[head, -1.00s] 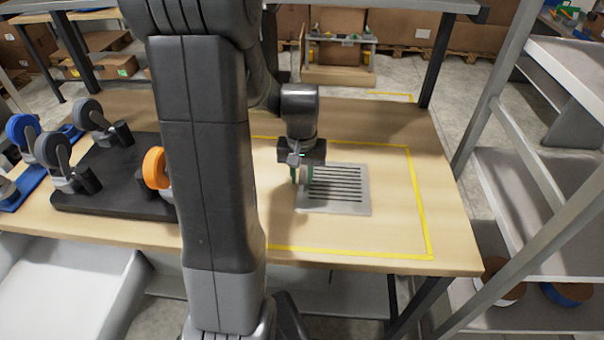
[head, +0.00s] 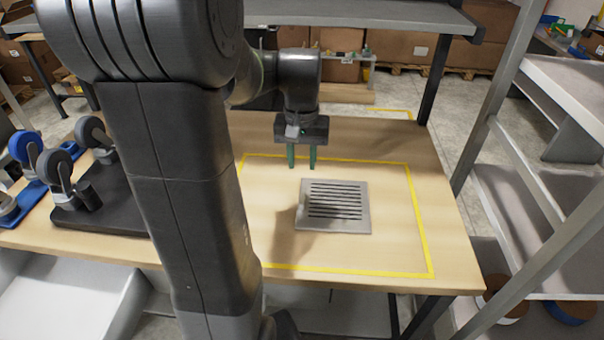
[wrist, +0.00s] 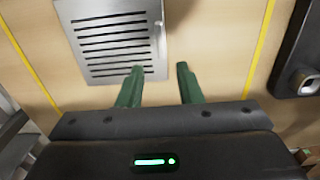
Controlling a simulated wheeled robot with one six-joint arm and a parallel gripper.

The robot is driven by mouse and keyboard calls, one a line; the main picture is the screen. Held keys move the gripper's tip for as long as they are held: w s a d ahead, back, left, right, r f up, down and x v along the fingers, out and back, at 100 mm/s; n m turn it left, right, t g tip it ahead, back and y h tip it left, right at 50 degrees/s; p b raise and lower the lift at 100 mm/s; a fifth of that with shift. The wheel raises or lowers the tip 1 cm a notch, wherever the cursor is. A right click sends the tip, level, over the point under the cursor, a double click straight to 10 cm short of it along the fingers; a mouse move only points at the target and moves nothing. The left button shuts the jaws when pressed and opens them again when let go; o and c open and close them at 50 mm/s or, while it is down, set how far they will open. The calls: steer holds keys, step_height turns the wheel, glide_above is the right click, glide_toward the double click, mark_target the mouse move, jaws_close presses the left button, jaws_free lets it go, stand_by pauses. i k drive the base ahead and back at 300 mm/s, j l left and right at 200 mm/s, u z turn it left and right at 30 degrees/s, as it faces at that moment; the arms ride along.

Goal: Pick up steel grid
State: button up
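The steel grid (head: 333,206) is a square grey plate with dark parallel slots. It lies flat on the wooden table inside a yellow taped outline. It also shows at the top of the wrist view (wrist: 112,40). My gripper (head: 302,166) is above the table, behind the grid in the head view and apart from it. Its two green fingers point down with a gap between them.
Yellow tape (head: 425,222) marks the work area on the table (head: 450,240). A black tray with wheels (head: 75,215) stands at the left, partly hidden by my arm. A metal shelf rack (head: 530,190) is at the right. The table around the grid is clear.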

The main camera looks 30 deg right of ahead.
mark_target(332, 205)
steer(key=k+l+u, duration=0.65)
steer(key=l+u, duration=0.15)
steer(key=k+l+u, duration=0.4)
